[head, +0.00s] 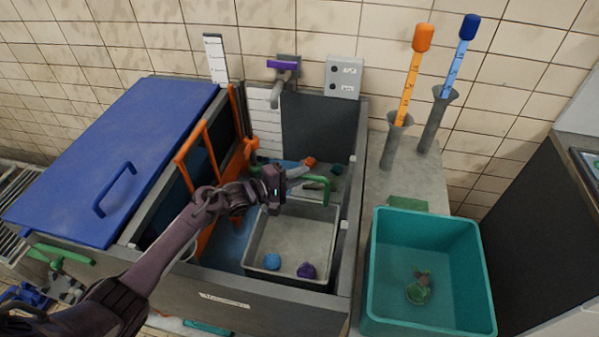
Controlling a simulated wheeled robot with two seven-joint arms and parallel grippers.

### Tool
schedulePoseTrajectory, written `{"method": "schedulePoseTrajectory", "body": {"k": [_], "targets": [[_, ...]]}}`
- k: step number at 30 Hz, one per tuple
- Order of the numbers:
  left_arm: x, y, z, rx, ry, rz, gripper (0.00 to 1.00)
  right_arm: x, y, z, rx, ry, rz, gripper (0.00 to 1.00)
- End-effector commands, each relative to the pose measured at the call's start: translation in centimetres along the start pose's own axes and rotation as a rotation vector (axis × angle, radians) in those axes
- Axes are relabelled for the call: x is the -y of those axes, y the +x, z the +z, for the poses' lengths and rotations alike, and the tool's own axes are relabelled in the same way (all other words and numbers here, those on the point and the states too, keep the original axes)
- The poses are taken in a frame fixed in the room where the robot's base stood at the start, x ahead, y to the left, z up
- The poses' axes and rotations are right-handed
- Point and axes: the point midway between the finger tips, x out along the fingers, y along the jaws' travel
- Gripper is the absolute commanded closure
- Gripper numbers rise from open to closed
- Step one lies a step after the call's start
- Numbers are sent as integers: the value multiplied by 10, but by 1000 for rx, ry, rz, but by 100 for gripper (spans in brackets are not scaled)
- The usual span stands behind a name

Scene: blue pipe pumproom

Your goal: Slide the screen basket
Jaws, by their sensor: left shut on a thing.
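My left gripper (297,183) reaches in from the left over the pit and is shut on the green handle. The fingers cover part of the handle, so the exact grip is hidden. My right gripper is not in view.
A blue lid (115,150) covers the pit's left part. An orange frame (192,165) stands beside my arm. Orange and dark lumps lie beyond the handle. A teal bin (455,235) with a green-brown lump stands at right. Two dipsticks (409,85) stand in holders behind it.

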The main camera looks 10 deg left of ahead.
Motion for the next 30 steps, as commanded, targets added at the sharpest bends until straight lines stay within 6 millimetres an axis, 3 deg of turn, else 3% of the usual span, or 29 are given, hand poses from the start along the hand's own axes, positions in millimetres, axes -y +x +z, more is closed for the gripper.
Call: {"method": "schedulePoseTrajectory", "body": {"k": [7, 8, 13, 23, 30], "targets": [[1, 0, 1, 2, -2, -3, 100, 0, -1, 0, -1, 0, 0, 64], [1, 0, 1, 2, -2, -3, 84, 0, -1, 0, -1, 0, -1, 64], [0, 0, 1, 2, -1, -2, 64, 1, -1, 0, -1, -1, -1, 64], [0, -5, 0, 0, -1, -1, 64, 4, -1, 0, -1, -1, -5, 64], [2, -42, 0, -1, -2, -3, 64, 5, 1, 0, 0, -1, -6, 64]]}}
